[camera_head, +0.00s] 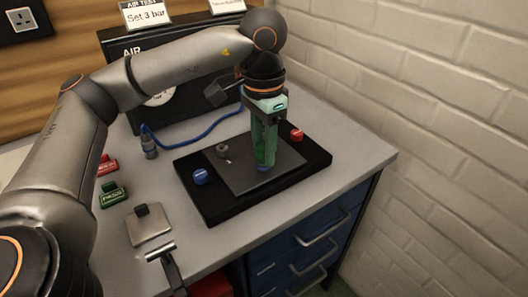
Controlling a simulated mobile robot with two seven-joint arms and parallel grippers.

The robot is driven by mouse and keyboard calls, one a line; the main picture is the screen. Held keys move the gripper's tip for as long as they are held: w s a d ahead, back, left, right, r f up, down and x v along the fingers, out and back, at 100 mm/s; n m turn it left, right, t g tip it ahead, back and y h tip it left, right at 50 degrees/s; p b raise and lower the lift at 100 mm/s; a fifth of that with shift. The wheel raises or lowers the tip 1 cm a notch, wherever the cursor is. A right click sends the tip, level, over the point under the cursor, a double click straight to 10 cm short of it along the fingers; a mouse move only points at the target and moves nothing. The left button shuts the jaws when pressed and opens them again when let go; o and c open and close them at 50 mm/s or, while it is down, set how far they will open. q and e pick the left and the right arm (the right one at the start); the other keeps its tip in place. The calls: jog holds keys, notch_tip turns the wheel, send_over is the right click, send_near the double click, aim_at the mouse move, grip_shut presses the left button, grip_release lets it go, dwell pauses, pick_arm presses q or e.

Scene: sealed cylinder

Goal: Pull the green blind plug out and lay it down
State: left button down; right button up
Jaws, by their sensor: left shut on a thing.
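My left gripper (264,160) points straight down over the dark plate on the bench. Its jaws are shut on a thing. A long green shape (264,142) fills the space at the jaws. I take it to hold the green blind plug, but the plug's outline cannot be told apart from the fingers. A small blue part (263,168) shows right at the fingertips, close above or on the plate. Whether the plug is still seated cannot be seen.
The black base (214,212) carries a grey plate (240,182), a blue knob (200,176), a grey knob (222,150) and a red knob (297,134). A black AIR box, blue hose (195,136), red and green tags (113,195) and a square metal piece (148,227) surround it. The bench's right front corner is clear.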

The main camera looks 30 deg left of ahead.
pick_arm(q)
jog(key=shift+r, duration=0.2)
dwell(0.7)
jog(key=shift+r+p, duration=2.2)
jog(key=shift+r, duration=0.65)
jog(key=shift+d+f, duration=0.1)
